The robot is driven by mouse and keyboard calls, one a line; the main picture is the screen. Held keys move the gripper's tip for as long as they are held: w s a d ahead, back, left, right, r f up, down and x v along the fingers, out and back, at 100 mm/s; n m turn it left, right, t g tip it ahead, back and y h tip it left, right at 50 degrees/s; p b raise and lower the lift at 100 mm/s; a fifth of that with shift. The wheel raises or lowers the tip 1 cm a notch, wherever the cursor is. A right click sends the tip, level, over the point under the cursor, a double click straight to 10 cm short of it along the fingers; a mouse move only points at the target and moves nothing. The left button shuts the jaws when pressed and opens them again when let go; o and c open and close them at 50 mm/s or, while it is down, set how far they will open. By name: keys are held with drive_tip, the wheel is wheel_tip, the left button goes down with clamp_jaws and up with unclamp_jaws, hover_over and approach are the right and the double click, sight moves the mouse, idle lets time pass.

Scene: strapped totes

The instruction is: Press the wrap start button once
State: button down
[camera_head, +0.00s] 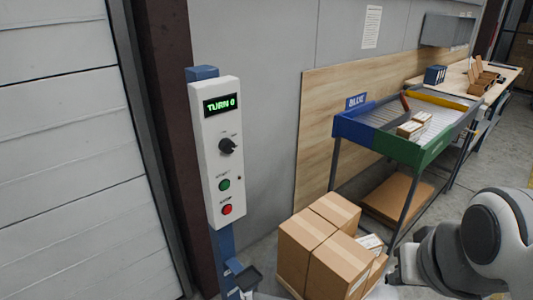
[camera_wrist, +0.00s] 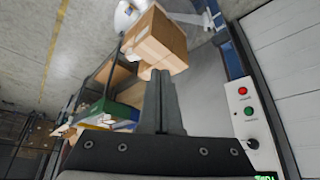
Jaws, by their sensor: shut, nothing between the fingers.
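A white control panel (camera_head: 218,150) is mounted on a blue post. Its display (camera_head: 220,104) reads "TURN 0" in green. Below it are a black knob (camera_head: 227,146), a green button (camera_head: 224,185) and a red button (camera_head: 227,209); their labels are too small to read. In the wrist view the panel appears upside down at the right, with the green button (camera_wrist: 249,111) and red button (camera_wrist: 243,90). My gripper (camera_wrist: 162,74) is shut and empty, apart from the panel. In the head view it is at the lower right, partly out of clear sight near the boxes.
Stacked cardboard boxes (camera_head: 325,247) stand right of the post, close to my gripper. Behind them are a blue and green sorting table (camera_head: 380,142) and a wooden bench (camera_head: 506,77). A ribbed white door (camera_head: 65,150) is at the left. The space before the panel looks clear.

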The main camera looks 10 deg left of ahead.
sight(225, 186)
idle(0.4)
drive_tip(key=w+a+f+t+y+b, duration=0.3)
drive_tip(key=w+a+t+y+b, duration=0.3)
drive_tip(key=w+a+b, duration=0.8)
drive_tip(key=w+a+f+m+t+h+b, duration=0.2)
drive_tip(key=a+f+m+t+b, duration=0.1)
drive_tip(key=a+t, duration=0.1)
drive_tip(key=w+a+f+m+t+h+b, duration=0.2)
drive_tip(key=a+f+m+t+b, duration=0.1)
drive_tip(key=a, duration=0.4)
drive_tip(key=shift+w+f+m+t+h+b, duration=0.35)
drive_tip(key=shift+t+b, duration=0.15)
drive_tip(key=shift+b, duration=0.3)
drive_tip(key=shift+a, duration=0.1)
drive_tip(key=w+a+p, duration=0.1)
drive_tip(key=w+a, duration=0.4)
drive_tip(key=a, duration=0.1)
drive_tip(key=shift+w+a, duration=0.3)
drive_tip(key=shift+a, duration=0.05)
idle(0.9)
